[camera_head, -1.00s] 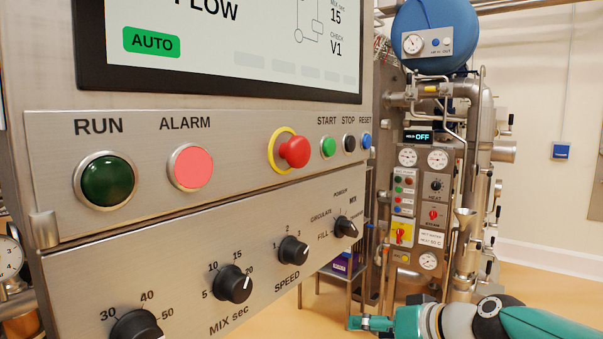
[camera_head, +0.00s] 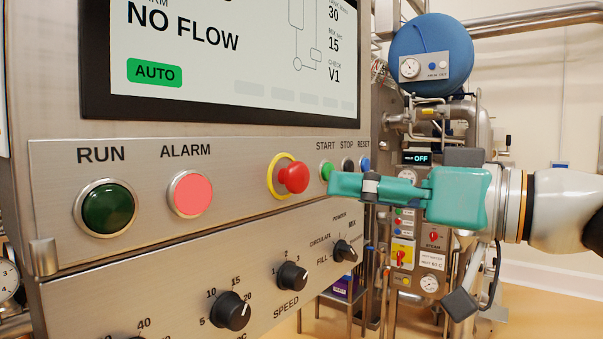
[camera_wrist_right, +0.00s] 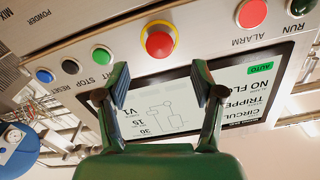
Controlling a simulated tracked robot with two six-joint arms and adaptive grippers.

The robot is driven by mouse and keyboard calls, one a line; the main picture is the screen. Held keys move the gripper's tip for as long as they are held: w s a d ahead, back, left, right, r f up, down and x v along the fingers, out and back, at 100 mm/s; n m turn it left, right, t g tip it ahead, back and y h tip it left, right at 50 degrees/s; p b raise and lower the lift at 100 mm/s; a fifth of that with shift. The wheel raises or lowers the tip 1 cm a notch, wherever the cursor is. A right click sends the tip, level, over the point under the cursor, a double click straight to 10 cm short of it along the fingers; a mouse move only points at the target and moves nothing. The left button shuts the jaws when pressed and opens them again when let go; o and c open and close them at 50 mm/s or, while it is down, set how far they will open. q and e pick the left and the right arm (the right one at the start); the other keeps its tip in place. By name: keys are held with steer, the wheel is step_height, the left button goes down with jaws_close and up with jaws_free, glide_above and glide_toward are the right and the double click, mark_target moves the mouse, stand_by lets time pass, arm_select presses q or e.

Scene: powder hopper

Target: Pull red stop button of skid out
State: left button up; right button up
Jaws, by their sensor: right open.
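The red stop button (camera_head: 293,178) is a mushroom head on a yellow ring, on the sloping steel panel between the ALARM lamp and the START button. In the right wrist view the button (camera_wrist_right: 159,43) lies beyond the fingertips, roughly midway between them. My right gripper (camera_head: 335,185) comes in from the right in the head view, its fingertips a little right of the button and apart from it. In the right wrist view my right gripper (camera_wrist_right: 160,88) has its two fingers spread wide with nothing between them. My left gripper is not in view.
Green START (camera_head: 327,171), black STOP (camera_head: 348,166) and blue RESET (camera_head: 364,164) buttons sit close by, partly near the gripper. A red ALARM lamp (camera_head: 190,193) and green RUN lamp (camera_head: 106,207) are left. Knobs lie below, and a screen (camera_head: 230,60) above.

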mark_target(303, 183)
steer(key=p+x, duration=0.2)
steer(key=x, duration=0.7)
